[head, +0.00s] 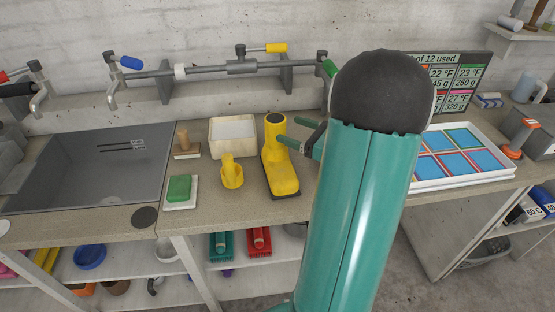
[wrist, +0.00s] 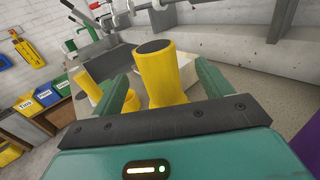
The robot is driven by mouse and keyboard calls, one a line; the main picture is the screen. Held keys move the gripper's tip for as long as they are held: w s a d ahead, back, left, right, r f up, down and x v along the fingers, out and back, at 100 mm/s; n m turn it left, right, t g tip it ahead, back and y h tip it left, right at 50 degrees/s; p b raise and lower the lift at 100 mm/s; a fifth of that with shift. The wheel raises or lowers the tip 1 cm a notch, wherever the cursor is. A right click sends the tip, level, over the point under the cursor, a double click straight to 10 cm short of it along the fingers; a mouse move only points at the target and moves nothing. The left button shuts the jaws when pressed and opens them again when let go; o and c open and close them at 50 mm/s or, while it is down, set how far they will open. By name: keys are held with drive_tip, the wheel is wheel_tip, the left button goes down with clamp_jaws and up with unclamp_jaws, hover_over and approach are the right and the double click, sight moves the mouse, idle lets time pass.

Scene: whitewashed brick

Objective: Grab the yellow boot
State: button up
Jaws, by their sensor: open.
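The yellow boot (head: 279,168) stands upright on the counter with a dark sole and a dark opening at the top. My gripper (head: 304,137) is just right of the boot's shaft in the head view, with my green arm covering the area to its right. In the wrist view the boot (wrist: 162,72) rises ahead between the two green fingers of my open gripper (wrist: 162,88). The fingers look apart from the boot, though the exact gap is hard to judge. The boot's lower part is partly hidden in the wrist view.
A green sponge (head: 179,188) lies farther left, by the sink (head: 85,180). A pipe with taps (head: 205,69) runs along the wall behind. A tray (head: 485,170) lies at right.

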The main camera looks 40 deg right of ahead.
sight(284, 127)
drive_tip(key=shift+a+x, duration=0.1)
drive_tip(key=shift+x, duration=1.25)
drive_tip(key=shift+a+x, duration=0.15)
drive_tip(key=shift+x, duration=1.25)
drive_tip(key=shift+s+r, duration=0.1)
drive_tip(key=c, duration=1.6)
